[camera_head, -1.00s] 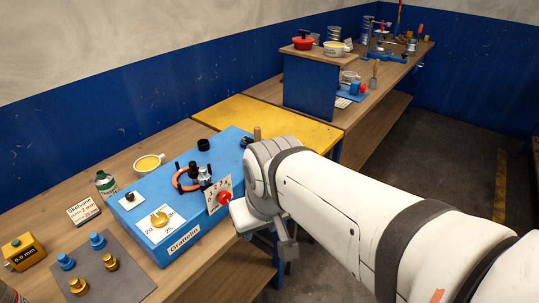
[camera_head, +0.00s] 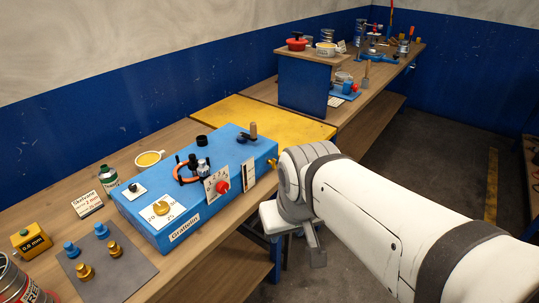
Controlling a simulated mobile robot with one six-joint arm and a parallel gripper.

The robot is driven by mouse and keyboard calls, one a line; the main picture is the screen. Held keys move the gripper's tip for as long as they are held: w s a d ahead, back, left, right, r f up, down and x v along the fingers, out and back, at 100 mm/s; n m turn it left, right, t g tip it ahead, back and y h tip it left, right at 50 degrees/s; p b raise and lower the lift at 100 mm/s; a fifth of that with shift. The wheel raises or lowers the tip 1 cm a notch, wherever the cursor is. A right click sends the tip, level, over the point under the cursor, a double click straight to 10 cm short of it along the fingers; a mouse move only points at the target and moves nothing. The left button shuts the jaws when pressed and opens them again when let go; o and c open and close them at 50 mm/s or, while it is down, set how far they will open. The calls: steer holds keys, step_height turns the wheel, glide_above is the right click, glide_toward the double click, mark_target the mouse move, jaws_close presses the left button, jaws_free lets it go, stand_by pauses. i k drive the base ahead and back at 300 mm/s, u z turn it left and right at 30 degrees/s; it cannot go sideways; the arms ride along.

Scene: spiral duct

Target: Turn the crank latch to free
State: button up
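A blue box (camera_head: 190,213) labelled "Grafialin" stands on the wooden bench. On its top right end is a dark crank-like lever with an upright wooden handle (camera_head: 253,130); it looks like the crank latch, but I cannot read its position. The box front carries a red knob (camera_head: 222,187) on a white scale plate. A brass dial (camera_head: 161,208) sits on another plate at left. My arm comes in from the right, and its white wrist end is just right of the box, apart from the lever.
An orange ring handle (camera_head: 186,171) and black posts stand on the box top. A yellow panel (camera_head: 285,122) lies behind it. A grey mat (camera_head: 110,270) with blue and brass knobs is at front left. A raised shelf (camera_head: 305,84) stands farther back. Floor is open at right.

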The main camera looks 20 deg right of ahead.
mark_target(272, 163)
steer(key=z, duration=0.3)
steer(key=i, duration=0.45)
steer(key=z, duration=0.2)
steer(key=k, duration=1.35)
steer(key=u, duration=0.4)
steer(key=i, duration=1.5)
steer(key=u, duration=0.05)
